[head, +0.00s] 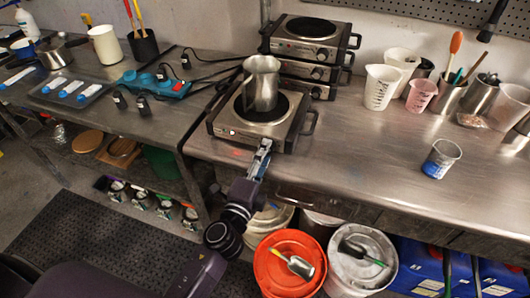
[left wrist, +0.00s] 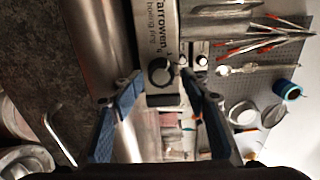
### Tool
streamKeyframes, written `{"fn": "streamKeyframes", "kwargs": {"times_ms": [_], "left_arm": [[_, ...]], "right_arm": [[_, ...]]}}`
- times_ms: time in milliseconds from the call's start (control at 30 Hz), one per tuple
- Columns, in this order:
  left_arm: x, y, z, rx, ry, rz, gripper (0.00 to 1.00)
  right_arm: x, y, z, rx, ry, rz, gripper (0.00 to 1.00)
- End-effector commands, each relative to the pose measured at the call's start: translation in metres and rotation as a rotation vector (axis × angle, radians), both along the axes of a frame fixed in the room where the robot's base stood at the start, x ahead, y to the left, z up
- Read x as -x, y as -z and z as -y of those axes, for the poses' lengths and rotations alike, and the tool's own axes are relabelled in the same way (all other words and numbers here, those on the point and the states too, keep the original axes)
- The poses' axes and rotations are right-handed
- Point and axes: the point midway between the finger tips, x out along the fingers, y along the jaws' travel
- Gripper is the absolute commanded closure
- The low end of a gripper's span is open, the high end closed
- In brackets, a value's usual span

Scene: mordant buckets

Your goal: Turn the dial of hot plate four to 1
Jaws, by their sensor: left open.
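The front hot plate (head: 222,130) stands alone near the front edge of the steel bench, with a metal pitcher (head: 262,82) on its black heating disc. A small red light glows on its front panel. I cannot read a number four on it. My left gripper (head: 265,147) is in front of the right part of this panel and hides the dial in the head view. In the left wrist view, a black dial (left wrist: 160,72) on a silver panel lies between and just beyond the open fingers (left wrist: 162,86), apart from them. Its setting is too small to read. My right gripper is out of view.
Several more hot plates (head: 312,30) are stacked behind. White beakers (head: 381,86) and tool cups stand to the right, with a small blue-bottomed cup (head: 440,158) nearer the edge. An orange-lidded bucket (head: 272,282) is below the bench.

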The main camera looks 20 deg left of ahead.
Motion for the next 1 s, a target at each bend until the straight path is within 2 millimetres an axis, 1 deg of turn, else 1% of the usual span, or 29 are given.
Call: {"fn": "streamKeyframes", "kwargs": {"times_ms": [33, 300, 500, 667, 1000], "left_arm": [[0.008, 0.002, 0.0, 0.001, -0.001, -0.004, 0.56], [0.046, 0.0, -0.002, 0.002, -0.003, -0.002, 0.56], [0.063, -0.002, -0.003, 0.003, -0.003, 0.002, 0.56], [0.069, -0.002, -0.003, 0.0, -0.002, 0.002, 0.56], [0.069, -0.002, -0.003, -0.001, -0.001, 0.003, 0.56]], "right_arm": [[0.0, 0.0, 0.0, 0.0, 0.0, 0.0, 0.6], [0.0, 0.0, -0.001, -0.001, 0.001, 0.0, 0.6], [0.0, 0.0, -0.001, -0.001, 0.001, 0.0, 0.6], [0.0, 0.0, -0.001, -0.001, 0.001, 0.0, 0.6], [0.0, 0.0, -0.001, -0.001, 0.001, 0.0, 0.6]]}}
